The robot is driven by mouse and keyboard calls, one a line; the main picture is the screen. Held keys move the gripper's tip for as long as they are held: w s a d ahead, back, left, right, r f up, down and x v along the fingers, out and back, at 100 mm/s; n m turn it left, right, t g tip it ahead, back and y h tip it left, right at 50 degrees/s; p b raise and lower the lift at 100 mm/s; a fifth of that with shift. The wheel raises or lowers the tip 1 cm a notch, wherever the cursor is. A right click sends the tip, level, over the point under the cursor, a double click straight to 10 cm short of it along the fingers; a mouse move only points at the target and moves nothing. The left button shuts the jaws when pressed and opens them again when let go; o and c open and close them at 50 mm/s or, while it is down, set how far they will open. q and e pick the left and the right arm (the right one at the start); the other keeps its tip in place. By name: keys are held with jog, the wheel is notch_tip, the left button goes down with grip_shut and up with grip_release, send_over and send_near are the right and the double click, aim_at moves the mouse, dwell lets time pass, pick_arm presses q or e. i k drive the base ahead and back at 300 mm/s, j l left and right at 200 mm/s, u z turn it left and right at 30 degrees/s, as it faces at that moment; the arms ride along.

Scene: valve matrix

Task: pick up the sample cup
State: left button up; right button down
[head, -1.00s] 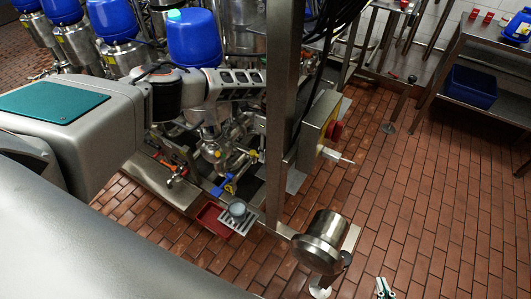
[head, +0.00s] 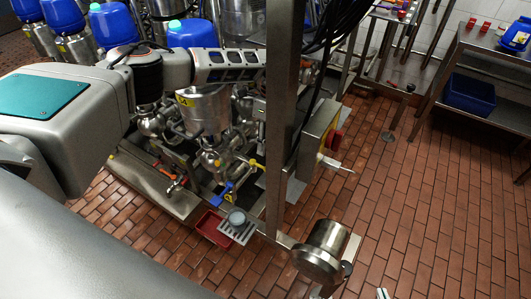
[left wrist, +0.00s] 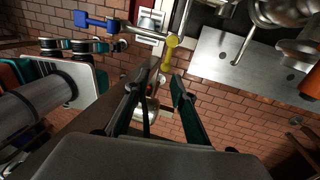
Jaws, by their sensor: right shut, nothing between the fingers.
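The sample cup seems to be the small grey cup (head: 237,218) standing upright on a slotted grey holder (head: 246,234) at the foot of the steel post, in the head view. My left arm reaches in from the left, and its gripper is hidden behind the post there. In the left wrist view my left gripper (left wrist: 160,85) is open, with a clear gap between its dark green fingers. I cannot surely make out the cup in that view.
A red tray (head: 213,228) lies left of the holder. Blue and yellow valve handles (head: 227,190) are just behind; a yellow one (left wrist: 170,50) shows beyond the left fingers. The steel post (head: 283,120) and a steel cylinder (head: 320,250) stand right. The tiled floor at right is open.

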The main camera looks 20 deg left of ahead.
aim_at(237, 217)
jog(key=k+j, duration=0.1)
jog(key=k, duration=0.4)
jog(key=k+j, duration=0.1)
jog(key=k, duration=0.4)
